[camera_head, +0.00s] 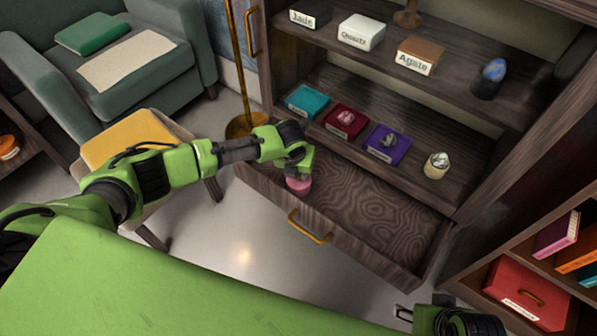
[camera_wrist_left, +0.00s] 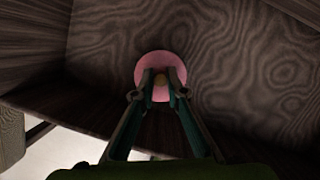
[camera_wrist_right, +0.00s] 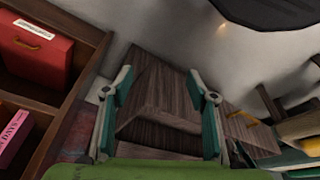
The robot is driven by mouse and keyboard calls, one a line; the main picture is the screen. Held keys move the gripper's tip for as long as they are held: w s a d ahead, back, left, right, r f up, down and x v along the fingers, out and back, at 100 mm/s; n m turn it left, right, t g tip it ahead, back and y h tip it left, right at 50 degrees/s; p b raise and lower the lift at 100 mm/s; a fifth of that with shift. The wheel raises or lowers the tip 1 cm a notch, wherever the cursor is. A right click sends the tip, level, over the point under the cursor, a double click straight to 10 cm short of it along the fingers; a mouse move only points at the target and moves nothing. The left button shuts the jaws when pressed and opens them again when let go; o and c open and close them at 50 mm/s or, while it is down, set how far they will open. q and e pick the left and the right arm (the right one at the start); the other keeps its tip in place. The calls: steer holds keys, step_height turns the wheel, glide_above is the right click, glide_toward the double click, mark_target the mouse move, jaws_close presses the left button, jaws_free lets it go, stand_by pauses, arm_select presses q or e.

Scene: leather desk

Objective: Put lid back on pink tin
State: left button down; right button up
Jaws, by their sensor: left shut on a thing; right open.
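The pink tin (camera_head: 299,186) is in the left end of the open drawer, below my left gripper (camera_head: 300,170). In the left wrist view, a round pink lid (camera_wrist_left: 150,62) shows beneath the fingers, with a small tan knob between them. My left gripper (camera_wrist_left: 160,82) is shut on the lid at this knob. The lid's top covers what is under it, and I cannot tell whether the lid is seated on the tin. My right gripper (camera_wrist_right: 163,95) is open and empty, well away from the tin.
The open drawer (camera_head: 380,210) is otherwise bare, with a brass handle (camera_head: 309,227) in front. A yellow-topped stool (camera_head: 125,140) stands under my left arm.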

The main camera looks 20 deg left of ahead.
stand_by(0.3)
arm_select(q)
steer(key=c, duration=2.1)
jaws_free()
steer(key=shift+o, duration=0.7)
steer(key=o, duration=0.5)
steer(key=shift+r, duration=0.1)
